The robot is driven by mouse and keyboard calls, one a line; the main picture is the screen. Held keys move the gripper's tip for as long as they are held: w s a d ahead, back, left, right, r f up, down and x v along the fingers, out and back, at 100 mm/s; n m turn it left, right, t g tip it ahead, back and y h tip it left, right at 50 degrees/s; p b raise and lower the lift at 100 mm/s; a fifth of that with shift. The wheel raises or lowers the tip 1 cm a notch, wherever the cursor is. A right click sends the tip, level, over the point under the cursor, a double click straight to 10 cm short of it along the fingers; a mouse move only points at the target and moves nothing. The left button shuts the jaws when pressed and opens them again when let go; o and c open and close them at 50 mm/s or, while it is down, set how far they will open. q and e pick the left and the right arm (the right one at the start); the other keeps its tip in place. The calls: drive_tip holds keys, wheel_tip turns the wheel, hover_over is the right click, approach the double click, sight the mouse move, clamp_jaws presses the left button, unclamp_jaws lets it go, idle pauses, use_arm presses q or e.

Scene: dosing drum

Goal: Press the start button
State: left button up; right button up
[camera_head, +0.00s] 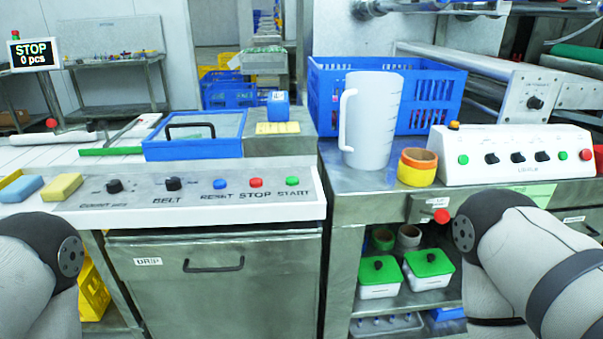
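The start button is a green round button (292,181) above the label START, at the right end of the white control panel (140,212). A red STOP button (256,183) and a blue RESET button (220,184) sit to its left. A display (33,54) at the upper left reads "STOP 0 pcs". Parts of my two arms show at the lower left and lower right, well apart from the buttons. Neither of my grippers is in the picture.
Two black knobs (115,186) (173,184) sit on the panel's left part, near a yellow sponge (62,187). To the right stand a white jug (374,125), a blue crate (440,92) and a second white control box (515,172). The space before the start button is clear.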

drive_tip(key=c, duration=0.4)
drive_tip(key=shift+w, duration=0.1)
clamp_jaws()
idle(0.6)
